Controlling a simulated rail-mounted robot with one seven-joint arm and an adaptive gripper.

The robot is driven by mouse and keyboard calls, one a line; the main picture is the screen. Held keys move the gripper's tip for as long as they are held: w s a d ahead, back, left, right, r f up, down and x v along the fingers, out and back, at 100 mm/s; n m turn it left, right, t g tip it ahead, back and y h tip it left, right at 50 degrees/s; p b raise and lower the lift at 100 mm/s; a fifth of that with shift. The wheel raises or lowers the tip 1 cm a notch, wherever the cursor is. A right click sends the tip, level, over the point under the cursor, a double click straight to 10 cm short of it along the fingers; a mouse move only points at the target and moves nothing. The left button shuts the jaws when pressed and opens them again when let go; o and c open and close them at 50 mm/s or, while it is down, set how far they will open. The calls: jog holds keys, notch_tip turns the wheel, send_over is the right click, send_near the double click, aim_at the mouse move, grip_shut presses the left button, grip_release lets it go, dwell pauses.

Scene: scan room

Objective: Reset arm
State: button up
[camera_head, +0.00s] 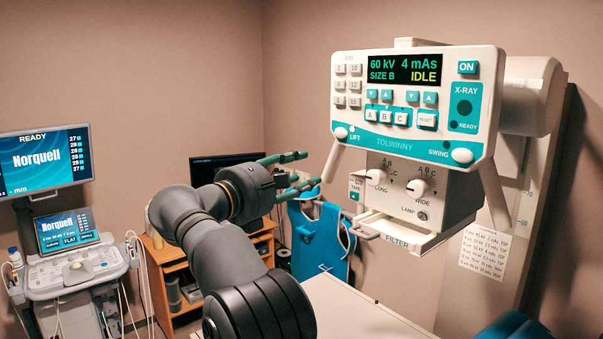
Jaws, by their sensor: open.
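My arm rises from the bottom middle of the head view, and its grey links bend up and to the right. My gripper (293,174) is at its end, with two green fingers spread apart and nothing between them. It is in the air, left of the X-ray head (415,135) and clear of it. The X-ray head's panel display reads 60 kV, 4 mAs, SIZE B, IDLE. Below the panel are two knobs and a filter slot (397,238).
A white table (365,315) lies below the X-ray head. A blue apron (320,245) hangs behind my gripper. A wooden cart (170,270) with a dark monitor stands behind my arm. An ultrasound machine (75,270) with lit screens is at the left. A paper list (485,252) is at the right.

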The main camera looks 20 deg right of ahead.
aim_at(327, 164)
jog(key=shift+d, duration=0.15)
jog(key=x, duration=1.1)
jog(key=shift+w+d+f, duration=0.1)
jog(key=shift+d, duration=0.05)
jog(key=shift+w+d, duration=0.15)
jog(key=shift+d, duration=0.1)
jog(key=shift+f, duration=0.15)
jog(key=shift+a, duration=0.1)
